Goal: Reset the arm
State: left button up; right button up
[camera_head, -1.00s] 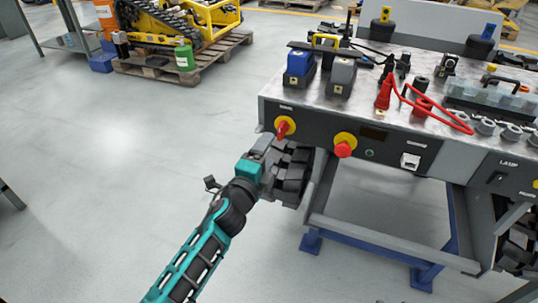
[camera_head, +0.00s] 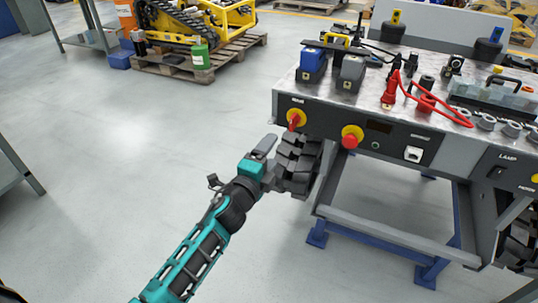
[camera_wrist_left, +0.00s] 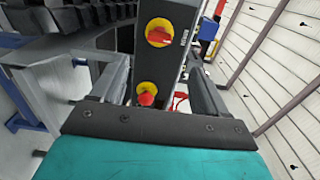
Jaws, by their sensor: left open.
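My left arm comes in from the bottom left in the head view. Its teal and black wrist ends in the left gripper (camera_head: 266,150), open, at the front left corner of the workbench (camera_head: 455,160). A black ribbed track piece (camera_head: 298,163) shows right beside the gripper; I cannot tell whether they touch. The bench's red rotary switch (camera_wrist_left: 158,35) and red push button (camera_wrist_left: 146,98) lie beyond. My right gripper is not in view.
On the bench stand a blue battery (camera_head: 311,66), a grey battery (camera_head: 350,73) and red cables (camera_head: 425,100). A wooden pallet (camera_head: 200,70) holds a yellow tracked machine (camera_head: 190,20) and a green can (camera_head: 199,57). The floor at left centre is clear.

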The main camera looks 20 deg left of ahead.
pick_arm(q)
jog(key=s+d+f+n+g+h, duration=0.1)
jog(key=s+d+f+n+g, duration=0.1)
jog(key=s+f+n, duration=0.45)
jog(key=s+d+f+n+g, duration=0.1)
jog(key=s+d+n+g, duration=0.2)
jog(key=s, duration=0.6)
jog(key=s+d+f+n+g+h, duration=0.1)
jog(key=s+f+n+g, duration=0.15)
jog(key=s+n, duration=0.45)
notch_tip(320, 180, up, 11)
jog(key=s+a+y+p, duration=0.1)
jog(key=a+p, duration=0.1)
jog(key=p, duration=1.3)
jog(key=shift+s+a+f+p, duration=0.2)
jog(key=shift+s+a+p, duration=0.1)
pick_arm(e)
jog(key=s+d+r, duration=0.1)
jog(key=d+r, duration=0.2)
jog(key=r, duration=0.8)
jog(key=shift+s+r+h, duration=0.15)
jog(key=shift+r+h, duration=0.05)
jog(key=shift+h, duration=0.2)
